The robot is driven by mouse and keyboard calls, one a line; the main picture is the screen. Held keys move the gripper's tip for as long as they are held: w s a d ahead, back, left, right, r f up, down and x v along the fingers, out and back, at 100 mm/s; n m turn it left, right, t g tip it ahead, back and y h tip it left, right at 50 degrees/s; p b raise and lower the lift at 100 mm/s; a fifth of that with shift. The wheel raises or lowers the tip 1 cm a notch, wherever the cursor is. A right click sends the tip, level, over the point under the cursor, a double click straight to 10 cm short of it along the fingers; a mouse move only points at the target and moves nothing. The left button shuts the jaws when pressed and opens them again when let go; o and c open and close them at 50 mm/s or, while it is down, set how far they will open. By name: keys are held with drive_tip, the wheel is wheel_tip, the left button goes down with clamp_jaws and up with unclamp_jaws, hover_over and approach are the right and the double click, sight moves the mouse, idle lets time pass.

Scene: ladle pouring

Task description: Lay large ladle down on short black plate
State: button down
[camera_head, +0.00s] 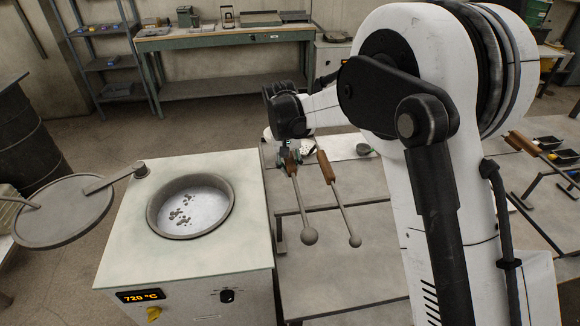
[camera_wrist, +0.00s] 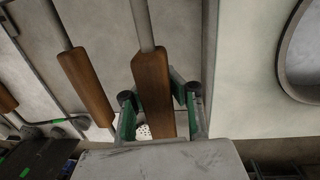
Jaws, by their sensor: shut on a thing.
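My gripper (camera_head: 289,158) is shut on the wooden handle of a ladle (camera_head: 302,206). In the wrist view my gripper (camera_wrist: 160,95) has its fingers on either side of this brown handle (camera_wrist: 152,75). The ladle's grey rod slants down to a rounded end in the head view. A second similar ladle (camera_head: 340,205) lies beside it on the right, its handle (camera_wrist: 85,85) left of mine in the wrist view. Small black trays (camera_head: 547,142) are at the far right; I cannot tell which is the short black plate.
A furnace (camera_head: 110,255) with an open round pot of bright metal (camera_head: 190,210) stands left of my gripper. Its round lid (camera_head: 65,212) is swung aside to the left. A grey table (camera_head: 340,275) lies under the ladles. Another wooden-handled tool (camera_head: 522,143) is at the right.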

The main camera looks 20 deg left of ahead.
drive_tip(key=shift+f+b, duration=0.75)
drive_tip(key=shift+f, duration=1.7)
drive_tip(key=c, duration=1.8)
unclamp_jaws()
drive_tip(key=r, duration=0.4)
drive_tip(key=a+r, duration=0.1)
drive_tip(key=r, duration=0.6)
drive_tip(key=shift+a+r, duration=0.15)
drive_tip(key=shift+r, duration=0.2)
drive_tip(key=shift+r+p, duration=1.35)
drive_tip(key=shift+r, duration=2.3)
